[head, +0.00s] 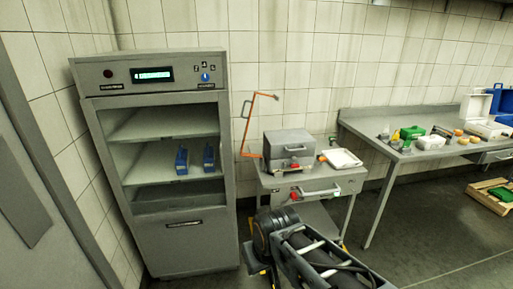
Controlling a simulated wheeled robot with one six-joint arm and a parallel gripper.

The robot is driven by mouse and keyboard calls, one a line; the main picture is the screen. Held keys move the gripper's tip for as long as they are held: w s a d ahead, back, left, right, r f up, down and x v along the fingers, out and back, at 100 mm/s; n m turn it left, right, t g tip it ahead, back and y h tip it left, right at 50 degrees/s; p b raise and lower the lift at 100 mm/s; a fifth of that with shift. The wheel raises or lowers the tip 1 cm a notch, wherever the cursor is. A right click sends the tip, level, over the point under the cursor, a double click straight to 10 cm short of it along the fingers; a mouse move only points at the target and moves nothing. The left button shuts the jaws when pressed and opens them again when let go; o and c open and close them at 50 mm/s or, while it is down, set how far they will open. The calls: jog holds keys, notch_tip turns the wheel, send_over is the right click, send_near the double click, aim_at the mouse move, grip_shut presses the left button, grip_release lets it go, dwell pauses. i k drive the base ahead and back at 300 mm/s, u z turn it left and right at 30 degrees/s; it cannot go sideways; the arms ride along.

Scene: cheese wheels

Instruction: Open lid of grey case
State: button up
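The grey case (288,144) stands on a small grey wheeled-looking table in the middle of the head view. Its lid looks shut, and a handle shows on its front side. Small items at its front foot partly hide its lower edge. My arm shows at the bottom centre, in front of and below the small table. No gripper fingers can be made out, so my gripper is not seen and nothing is seen touching the case.
A white tray (341,159) lies right of the case on the small table (266,183). An orange frame (242,154) rises to the case's left. A tall grey cabinet (184,245) with blue items stands at left. A long table (362,128) at right holds several objects.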

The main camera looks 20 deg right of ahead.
aim_at(293, 143)
jog(key=u, duration=0.3)
jog(key=i, duration=0.8)
jog(key=z, duration=0.5)
jog(key=i, duration=0.65)
jog(key=z, duration=0.5)
